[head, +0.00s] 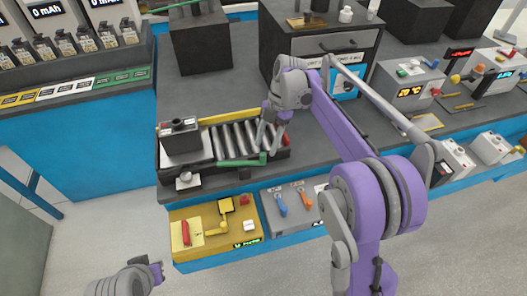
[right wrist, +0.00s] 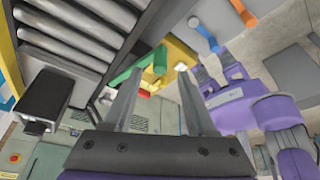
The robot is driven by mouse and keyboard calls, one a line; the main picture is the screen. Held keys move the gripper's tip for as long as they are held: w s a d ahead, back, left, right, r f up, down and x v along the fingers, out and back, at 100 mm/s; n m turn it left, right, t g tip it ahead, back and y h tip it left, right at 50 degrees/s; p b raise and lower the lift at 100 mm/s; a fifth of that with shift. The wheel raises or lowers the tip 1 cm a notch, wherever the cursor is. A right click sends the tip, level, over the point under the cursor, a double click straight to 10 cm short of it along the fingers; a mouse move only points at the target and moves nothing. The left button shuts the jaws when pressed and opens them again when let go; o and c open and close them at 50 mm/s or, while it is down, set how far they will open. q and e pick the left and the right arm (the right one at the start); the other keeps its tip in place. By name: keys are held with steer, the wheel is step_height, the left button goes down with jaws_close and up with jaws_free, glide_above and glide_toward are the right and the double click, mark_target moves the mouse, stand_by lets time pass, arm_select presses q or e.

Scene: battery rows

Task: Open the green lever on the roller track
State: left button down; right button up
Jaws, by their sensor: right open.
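The roller track (head: 228,133) lies on the dark bench, its grey rollers also visible in the right wrist view (right wrist: 75,28). The green lever (head: 238,162) lies along the track's front edge, its right end close to my right gripper. It also shows in the right wrist view (right wrist: 124,78), beside and partly behind the left-hand finger. Contact with the lever cannot be told. My left gripper (head: 157,272) is low at the lower left, away from the bench; its jaws are unclear.
A black block (head: 180,137) stands at the track's left end, with a round knob (head: 185,178) in front. Below are a yellow panel (head: 206,246) and a grey panel with blue and orange levers (head: 295,203).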

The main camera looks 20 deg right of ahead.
steer(key=v, duration=0.6)
steer(key=shift+w+d, duration=0.1)
steer(key=s+a+f+m+t+h, duration=0.1)
steer(key=s+f+m+t, duration=0.3)
steer(key=s+m, duration=0.8)
steer(key=s+a+f+m+t+h, duration=0.1)
steer(key=s+f+m, duration=0.5)
steer(key=s+m, duration=0.6)
steer(key=s+t+h, duration=0.1)
steer(key=t, duration=0.1)
steer(key=shift+s+a+f+t+h, duration=0.15)
steer(key=shift+s+f+t+h, duration=0.1)
steer(key=shift+t+h, duration=0.15)
